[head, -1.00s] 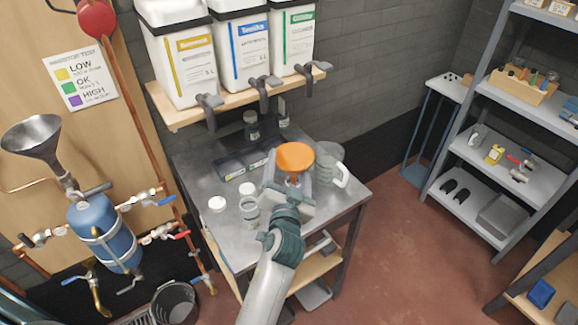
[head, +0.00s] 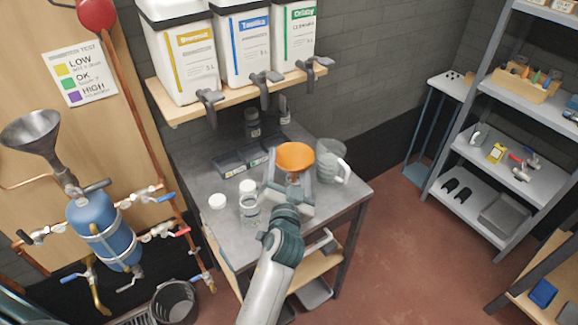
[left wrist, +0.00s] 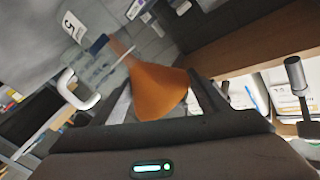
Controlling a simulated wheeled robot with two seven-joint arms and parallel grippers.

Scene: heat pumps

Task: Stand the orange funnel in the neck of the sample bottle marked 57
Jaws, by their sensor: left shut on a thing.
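My left gripper (head: 291,181) is shut on the orange funnel (head: 295,157) above the metal bench, wide mouth upward in the head view. In the left wrist view the funnel (left wrist: 160,92) sits between the fingers, its thin spout pointing away. A clear bottle with a pale label (head: 250,210) stands on the bench left of my gripper, and a white cap (head: 247,187) shows just behind it. I cannot read the bottle's number in the head view. A tag with a 5 (left wrist: 73,26) shows in the left wrist view; the rest is unclear. My right gripper is not in view.
A clear jug (head: 331,163) stands close to the funnel's right. A white lid (head: 217,201) lies at the bench's left, and a dark tray (head: 235,163) lies behind. Dark bottles (head: 252,122) stand at the wall, below a shelf of large containers (head: 240,45).

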